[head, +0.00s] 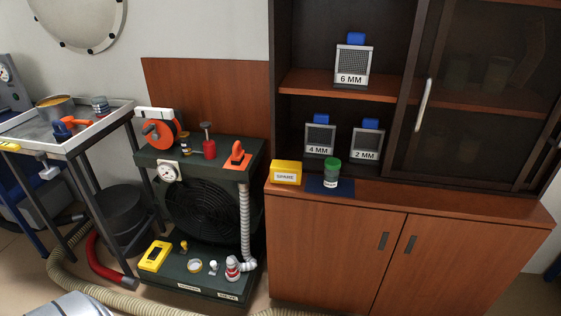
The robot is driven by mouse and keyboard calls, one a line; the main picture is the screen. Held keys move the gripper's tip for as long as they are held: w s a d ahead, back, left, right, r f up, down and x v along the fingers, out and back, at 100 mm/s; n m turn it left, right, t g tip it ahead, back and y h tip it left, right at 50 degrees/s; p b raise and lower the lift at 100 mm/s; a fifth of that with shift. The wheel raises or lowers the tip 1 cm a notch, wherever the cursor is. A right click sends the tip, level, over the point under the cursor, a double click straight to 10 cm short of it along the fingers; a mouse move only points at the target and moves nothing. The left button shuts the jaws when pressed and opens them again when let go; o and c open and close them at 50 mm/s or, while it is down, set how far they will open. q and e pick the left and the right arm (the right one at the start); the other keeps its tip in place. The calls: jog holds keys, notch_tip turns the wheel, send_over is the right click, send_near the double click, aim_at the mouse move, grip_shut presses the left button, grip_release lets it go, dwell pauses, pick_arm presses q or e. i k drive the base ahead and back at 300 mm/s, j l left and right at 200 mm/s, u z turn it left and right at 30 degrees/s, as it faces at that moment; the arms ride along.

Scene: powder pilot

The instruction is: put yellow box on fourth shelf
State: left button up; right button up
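A small yellow box (286,172) with a white label stands on the wooden counter of the cabinet, at its left front corner. The open left part of the cabinet shows a wooden shelf (310,84) holding a 6 MM sieve (353,63). Below it, a 4 MM sieve (320,137) and a 2 MM sieve (367,142) stand at the back of the counter level. Which level counts as the fourth shelf cannot be told, as the cabinet's top is cut off.
A green-capped jar (332,172) stands on a blue mat (318,186) right of the box. A sliding glass door (485,95) covers the cabinet's right part. A dark green machine (203,215) and a metal table (85,125) stand left. A hose (100,297) crosses the floor.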

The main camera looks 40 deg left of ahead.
aim_at(285, 172)
jog(key=u, duration=1.05)
